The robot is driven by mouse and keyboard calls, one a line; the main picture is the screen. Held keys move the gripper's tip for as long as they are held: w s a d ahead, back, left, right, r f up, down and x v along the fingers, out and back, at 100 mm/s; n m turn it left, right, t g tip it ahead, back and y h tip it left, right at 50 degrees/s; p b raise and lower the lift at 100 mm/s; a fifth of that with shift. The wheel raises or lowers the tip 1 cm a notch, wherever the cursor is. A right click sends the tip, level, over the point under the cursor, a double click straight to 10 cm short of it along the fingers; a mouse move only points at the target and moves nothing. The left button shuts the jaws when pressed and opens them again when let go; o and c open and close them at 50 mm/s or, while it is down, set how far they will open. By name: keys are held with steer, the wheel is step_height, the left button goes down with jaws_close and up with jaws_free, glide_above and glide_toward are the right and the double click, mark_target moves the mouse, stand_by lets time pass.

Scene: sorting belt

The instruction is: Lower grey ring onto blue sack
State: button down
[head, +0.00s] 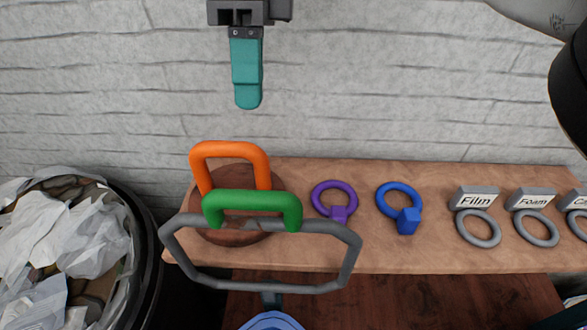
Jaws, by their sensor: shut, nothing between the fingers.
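Several grey rings lie on the wooden shelf at the right, each below a grey label block. One grey ring (478,228) is by the block reading "Film", another (536,228) by "Foam", and a third (577,225) is cut off by the right edge. A blue, rounded thing (272,321), possibly the blue sack, shows only its top at the bottom edge; the rest is out of view. My gripper (247,103) is shut and empty, pointing down in front of the wall, above the orange handle in the picture and well left of the grey rings.
On the shelf (345,250), orange (230,150) and green (252,196) handles stand by a round brown base (218,236). A large grey angular frame (350,262) overhangs the front edge. Purple (333,186) and blue (400,188) rings lie mid-shelf. A full bin (145,255) stands left.

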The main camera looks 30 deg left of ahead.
steer(key=s+d+f, duration=0.2)
steer(key=f, duration=0.3)
steer(key=s+d+f+p, duration=0.1)
steer(key=s+d+f, duration=0.1)
steer(key=f, duration=0.3)
steer(key=shift+s+f, duration=0.2)
steer(key=shift+s, duration=0.35)
